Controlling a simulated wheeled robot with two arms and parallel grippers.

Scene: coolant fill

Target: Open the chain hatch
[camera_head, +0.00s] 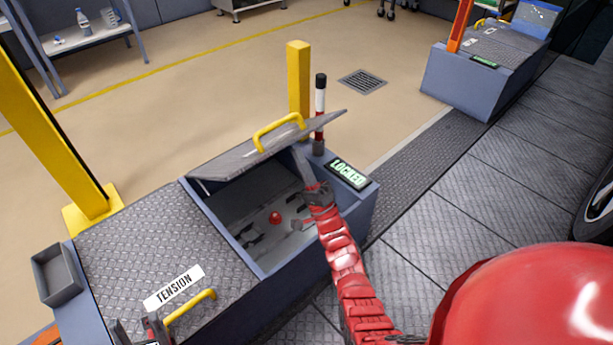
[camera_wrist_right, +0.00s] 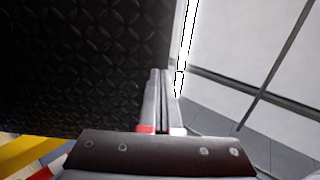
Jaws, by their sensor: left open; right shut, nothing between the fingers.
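The chain hatch lid (camera_head: 262,151) is a grey tread plate with a yellow handle (camera_head: 280,132). It stands raised and tilted over an open compartment, where a red knob (camera_head: 275,217) shows. In the right wrist view a dark tread plate (camera_wrist_right: 80,60) fills the left side. My right gripper (camera_head: 302,165) is at the opening's right side, below the lid; it is shut and empty, its closed fingers beside the plate edge in its wrist view (camera_wrist_right: 160,95). Whether it touches the lid I cannot tell. My left gripper (camera_head: 143,332) is open, low by the TENSION cover (camera_head: 130,245).
A sign reading LOCKED (camera_head: 348,174) is on the box right of the opening. A yellow post (camera_head: 299,80) and a red-white-black post (camera_head: 320,105) stand behind the lid. The TENSION cover has its own yellow handle (camera_head: 190,311). A grey tray (camera_head: 57,274) sits at the left.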

